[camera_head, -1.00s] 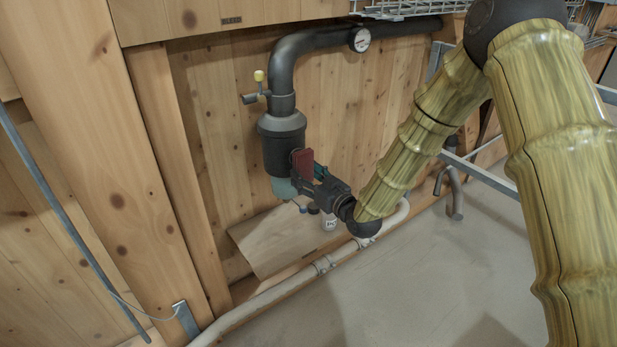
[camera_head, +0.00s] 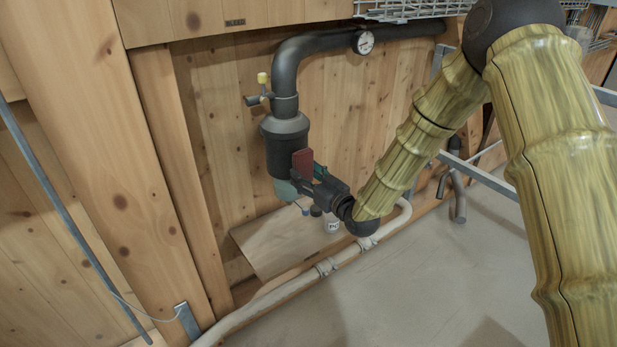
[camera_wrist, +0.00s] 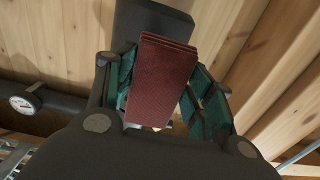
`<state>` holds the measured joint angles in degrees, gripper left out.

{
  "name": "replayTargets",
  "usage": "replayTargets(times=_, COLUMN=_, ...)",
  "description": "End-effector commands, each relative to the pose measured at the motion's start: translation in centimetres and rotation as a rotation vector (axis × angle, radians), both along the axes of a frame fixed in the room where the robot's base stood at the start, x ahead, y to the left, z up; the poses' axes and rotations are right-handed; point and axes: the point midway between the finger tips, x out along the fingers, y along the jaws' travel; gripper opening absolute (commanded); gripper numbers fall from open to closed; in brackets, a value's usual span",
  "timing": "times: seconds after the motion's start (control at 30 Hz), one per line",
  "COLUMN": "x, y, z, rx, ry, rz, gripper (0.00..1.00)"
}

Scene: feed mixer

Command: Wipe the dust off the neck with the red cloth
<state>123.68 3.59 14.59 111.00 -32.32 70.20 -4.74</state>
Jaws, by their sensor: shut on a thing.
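The red cloth (camera_head: 303,162) is a folded dark red pad. My gripper (camera_head: 311,170) is shut on it and holds it upright beside the black cylinder (camera_head: 286,150) under the pipe. In the wrist view the cloth (camera_wrist: 161,80) stands between the green-padded fingers (camera_wrist: 160,100). I cannot tell whether the cloth touches the cylinder. The tapered grey collar (camera_head: 285,124) tops the cylinder, with a narrow upright neck (camera_head: 284,104) above it. A pale teal bottom part (camera_head: 283,190) shows below. I cannot make out dust on the neck.
A gauge (camera_head: 363,42) sits on the pipe, beneath a wire rack (camera_head: 410,9). A sloping board (camera_head: 285,243) carries small containers (camera_head: 331,225). A pale floor pipe (camera_head: 290,287) runs in front.

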Motion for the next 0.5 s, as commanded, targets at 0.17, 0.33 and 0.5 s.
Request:
replayTargets(times=0.17, x=0.2, y=0.1, z=0.0, rx=0.0, ry=0.0, rz=0.0, gripper=0.31)
replayTargets(times=0.33, x=0.4, y=-0.2, z=0.0, rx=0.0, ry=0.0, rz=0.0, gripper=0.31)
replayTargets(times=0.5, x=1.0, y=-1.1, z=0.0, rx=0.001, ry=-0.002, rz=-0.001, gripper=0.2)
